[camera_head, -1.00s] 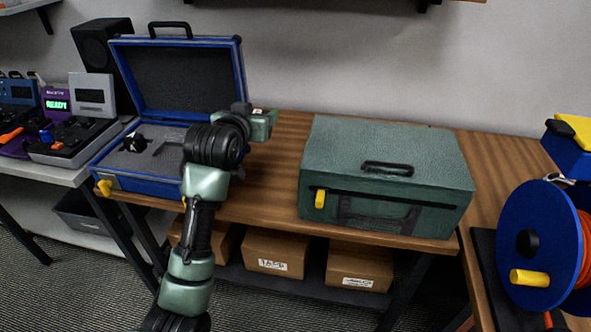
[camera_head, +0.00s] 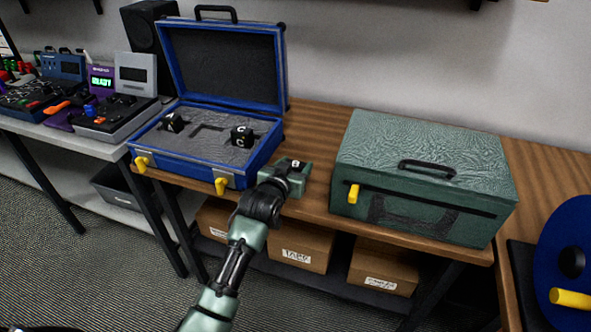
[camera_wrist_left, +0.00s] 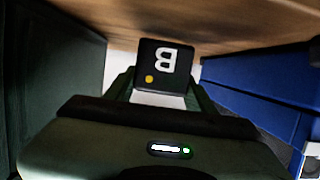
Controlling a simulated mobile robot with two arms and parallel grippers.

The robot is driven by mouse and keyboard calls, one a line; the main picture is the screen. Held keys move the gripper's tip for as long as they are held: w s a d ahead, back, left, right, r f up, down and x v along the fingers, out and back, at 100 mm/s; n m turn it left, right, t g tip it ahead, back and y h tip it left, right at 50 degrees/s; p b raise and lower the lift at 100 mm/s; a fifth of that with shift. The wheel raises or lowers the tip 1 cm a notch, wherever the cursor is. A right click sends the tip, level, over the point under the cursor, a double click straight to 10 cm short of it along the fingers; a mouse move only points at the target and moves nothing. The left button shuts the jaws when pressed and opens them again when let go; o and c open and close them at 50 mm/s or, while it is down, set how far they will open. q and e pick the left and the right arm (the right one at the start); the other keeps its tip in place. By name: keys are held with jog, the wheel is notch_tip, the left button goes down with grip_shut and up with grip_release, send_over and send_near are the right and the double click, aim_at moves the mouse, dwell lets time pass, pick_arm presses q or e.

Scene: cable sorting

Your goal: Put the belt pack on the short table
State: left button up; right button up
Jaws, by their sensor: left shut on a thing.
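The belt pack in my grip, a black block marked "B" with a yellow dot, shows in the wrist view (camera_wrist_left: 165,67) between my left gripper's fingers. My left gripper (camera_head: 296,165) is shut on it, between the blue case and the green case, near the wooden table's front edge. In the head view the pack is small and mostly hidden by the gripper. Other black packs (camera_head: 241,137) sit in the open blue case's grey foam (camera_head: 205,152). Which table is the short one I cannot tell; the wooden table (camera_head: 318,128) holds both cases. My right gripper is not in view.
The open blue case (camera_head: 196,172) stands left of my gripper, the closed green case (camera_head: 425,170) right. A grey table (camera_head: 25,128) with devices is at the far left. A blue reel (camera_head: 568,255) is at the right. Bare wood shows between the cases.

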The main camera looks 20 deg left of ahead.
pick_arm(q)
jog(key=shift+f, duration=0.55)
jog(key=shift+f, duration=0.2)
jog(key=o, duration=1.5)
jog(key=shift+r, duration=0.1)
jog(key=shift+s+r, duration=0.15)
jog(key=v, duration=1.1)
jog(key=shift+s+r, duration=0.15)
jog(key=shift+s, duration=0.2)
